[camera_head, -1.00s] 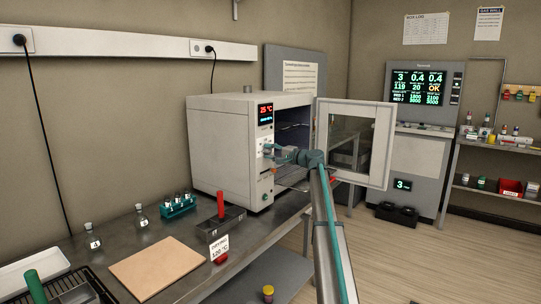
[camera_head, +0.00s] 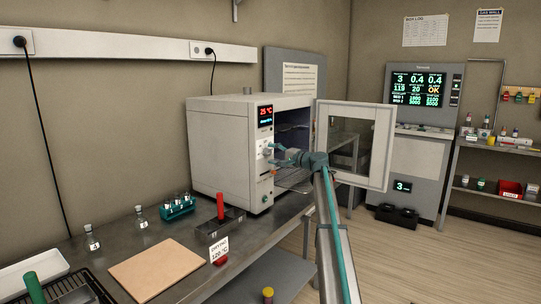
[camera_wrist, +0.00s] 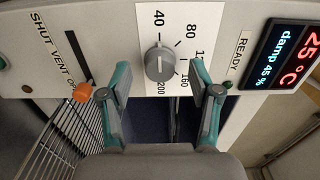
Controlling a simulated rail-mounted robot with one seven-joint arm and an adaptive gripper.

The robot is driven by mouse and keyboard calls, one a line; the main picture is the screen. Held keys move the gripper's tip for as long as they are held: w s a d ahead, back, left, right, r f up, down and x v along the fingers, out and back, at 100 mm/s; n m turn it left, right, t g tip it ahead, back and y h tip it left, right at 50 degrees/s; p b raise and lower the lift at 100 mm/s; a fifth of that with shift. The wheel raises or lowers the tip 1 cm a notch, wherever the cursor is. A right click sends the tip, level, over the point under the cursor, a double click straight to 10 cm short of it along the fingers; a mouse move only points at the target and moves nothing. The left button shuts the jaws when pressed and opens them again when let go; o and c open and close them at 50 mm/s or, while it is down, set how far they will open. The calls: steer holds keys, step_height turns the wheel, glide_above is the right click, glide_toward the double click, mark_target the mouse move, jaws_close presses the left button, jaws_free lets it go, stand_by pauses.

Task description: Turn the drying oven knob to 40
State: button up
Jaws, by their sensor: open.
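The drying oven (camera_head: 220,150) stands on the bench with its door (camera_head: 380,150) swung open to the right. A pale mark on the knob's rim faces the 40 label (camera_wrist: 159,18). My gripper (camera_head: 273,154) is at the oven's front panel. In the wrist view my gripper (camera_wrist: 150,91) is open, one finger on each side of the knob and apart from it. Nothing is held.
The oven display (camera_wrist: 291,52) reads 25 °C and damp 45%. An orange-tipped vent lever (camera_wrist: 82,92) sits close to the left finger. A wire shelf (camera_wrist: 65,138) shows below. A card reading 120 °C (camera_head: 218,249) stands at the bench's front edge.

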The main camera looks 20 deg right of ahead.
steer(key=v, duration=1)
steer(key=shift+s, duration=0.15)
